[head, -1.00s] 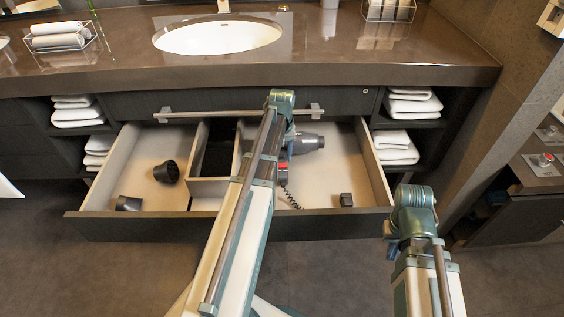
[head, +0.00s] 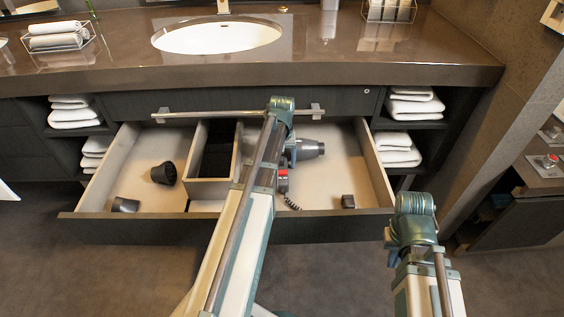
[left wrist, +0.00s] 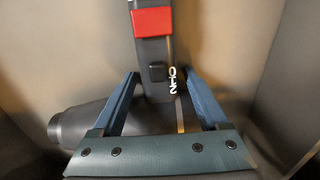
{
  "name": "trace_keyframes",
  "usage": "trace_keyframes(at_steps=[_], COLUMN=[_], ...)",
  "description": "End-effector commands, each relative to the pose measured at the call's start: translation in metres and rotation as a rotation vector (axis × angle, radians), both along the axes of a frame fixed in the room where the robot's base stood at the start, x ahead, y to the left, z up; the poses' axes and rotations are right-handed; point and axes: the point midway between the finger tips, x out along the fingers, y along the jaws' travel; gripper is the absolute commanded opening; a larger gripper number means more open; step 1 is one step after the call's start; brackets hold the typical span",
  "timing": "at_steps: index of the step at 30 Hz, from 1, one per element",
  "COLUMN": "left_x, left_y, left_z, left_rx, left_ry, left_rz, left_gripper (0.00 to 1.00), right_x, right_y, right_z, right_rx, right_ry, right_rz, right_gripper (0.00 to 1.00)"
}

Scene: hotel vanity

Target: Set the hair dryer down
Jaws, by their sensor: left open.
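The grey hair dryer (head: 310,149) lies in the right part of the open drawer, its barrel pointing right and its coiled cord below. In the left wrist view its dark handle (left wrist: 155,52) with a red part (left wrist: 152,21) runs up from between the fingers, and its barrel (left wrist: 85,124) shows at the left. My left gripper (left wrist: 163,88) is open, one finger on each side of the handle, with a visible gap. In the head view my left arm hides its fingers and part of the dryer. My right arm stands outside the drawer at the right; its fingers are hidden.
The drawer (head: 150,226) also holds a dark divided box (head: 216,150), two dark attachments (head: 163,173) at the left and a small dark block (head: 347,201) at the right. The countertop (head: 330,68) overhangs the drawer's back. Towels sit on side shelves.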

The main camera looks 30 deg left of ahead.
Motion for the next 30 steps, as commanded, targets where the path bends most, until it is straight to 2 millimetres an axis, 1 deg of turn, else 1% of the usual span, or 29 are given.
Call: trace_keyframes(at_steps=[5, 11, 17, 30], left_x=[0.000, 0.000, 0.000, 0.001], left_y=[0.000, 0.000, 0.000, 0.001], left_z=[0.002, 0.014, 0.038, 0.105], left_rx=[0.000, 0.000, 0.000, 0.000], left_ry=[0.000, 0.000, 0.000, 0.000], left_rz=[0.000, 0.000, 0.000, 0.000], left_gripper=[0.77, 0.77, 0.77, 0.77], right_x=[0.000, 0.000, 0.000, -0.001], right_y=[0.000, 0.000, 0.001, 0.002], right_z=[0.002, 0.014, 0.038, 0.105], right_rx=[0.000, 0.002, 0.006, 0.009], right_ry=[0.000, 0.001, 0.002, 0.004], right_rz=[0.000, -0.001, -0.002, -0.004], right_gripper=[0.00, 0.00, 0.00, 0.00])
